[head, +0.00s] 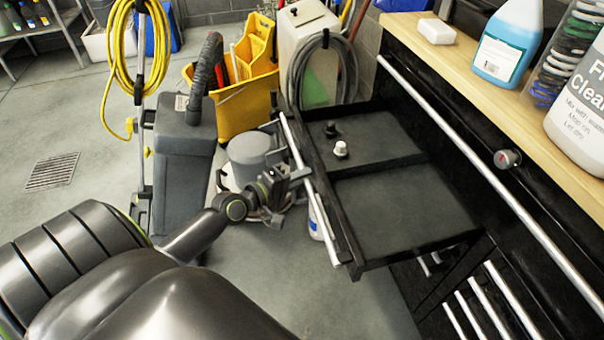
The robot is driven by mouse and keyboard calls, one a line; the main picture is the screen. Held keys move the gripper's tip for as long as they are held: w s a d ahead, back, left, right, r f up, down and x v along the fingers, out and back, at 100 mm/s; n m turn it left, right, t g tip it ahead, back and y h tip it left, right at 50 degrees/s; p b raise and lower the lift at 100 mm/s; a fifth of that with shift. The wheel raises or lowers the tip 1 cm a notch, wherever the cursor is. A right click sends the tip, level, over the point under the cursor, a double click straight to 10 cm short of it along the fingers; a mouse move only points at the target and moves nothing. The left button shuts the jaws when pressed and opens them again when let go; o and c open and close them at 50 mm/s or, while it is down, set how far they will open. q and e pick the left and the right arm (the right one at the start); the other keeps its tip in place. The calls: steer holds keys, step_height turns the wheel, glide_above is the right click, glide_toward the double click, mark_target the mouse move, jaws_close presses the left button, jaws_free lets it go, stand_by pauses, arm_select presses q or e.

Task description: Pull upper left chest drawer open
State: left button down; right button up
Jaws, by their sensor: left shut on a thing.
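The black chest (440,118) stands at the right under a wooden top. Its upper left drawer (395,205) is pulled well out, and its shallow inside shows. A long silver bar handle (315,190) runs along the drawer's front. My left gripper (296,176) is shut on this handle, near its middle, with the arm coming in from the lower left. A small white knob-like thing (340,149) and a small black one (331,129) are in the drawer's far part. My right gripper is not in view.
A yellow mop bucket (232,98), a grey floor machine (183,150) and a yellow hose (122,50) stand beyond my arm. A blue bottle (507,45) and a white jug (580,110) stand on the wooden top (455,60). Bare floor lies at the left.

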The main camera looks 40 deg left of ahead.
arm_select(q)
steer(key=c, duration=1.4)
jaws_free()
